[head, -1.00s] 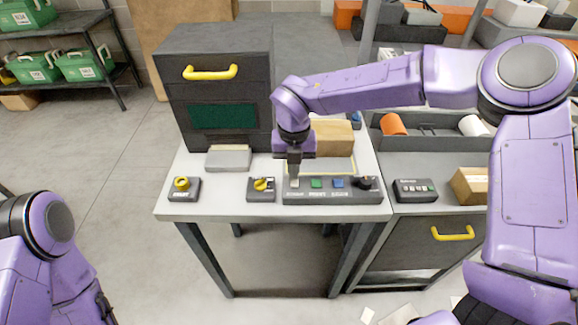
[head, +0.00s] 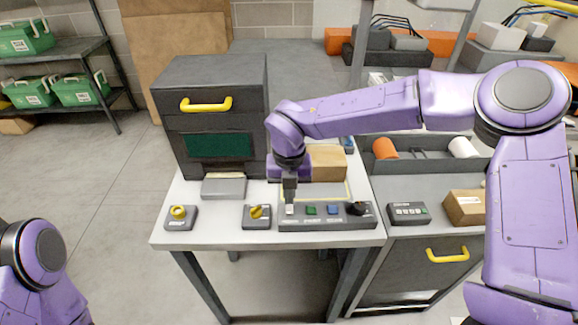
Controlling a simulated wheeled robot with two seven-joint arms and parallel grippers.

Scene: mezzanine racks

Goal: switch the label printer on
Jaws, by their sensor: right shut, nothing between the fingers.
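A grey control panel (head: 345,222) lies along the front of the white table. It has a white button (head: 290,209), a green button (head: 311,209), a blue button (head: 333,209) and a black knob (head: 356,208). Labels under them are too small to read. My right gripper (head: 290,201) is shut and empty, pointing down at the white button; I cannot tell whether it touches. A dark cabinet-like machine (head: 215,80) with a yellow handle and green window stands behind left; I cannot tell whether it is the label printer. My left gripper is out of view.
Two yellow-knobbed switch boxes, left (head: 180,217) and middle (head: 256,216), sit on the white table (head: 220,237). A cardboard box (head: 328,164) is behind the panel. To the right are a small button box (head: 408,214) and another carton (head: 464,207).

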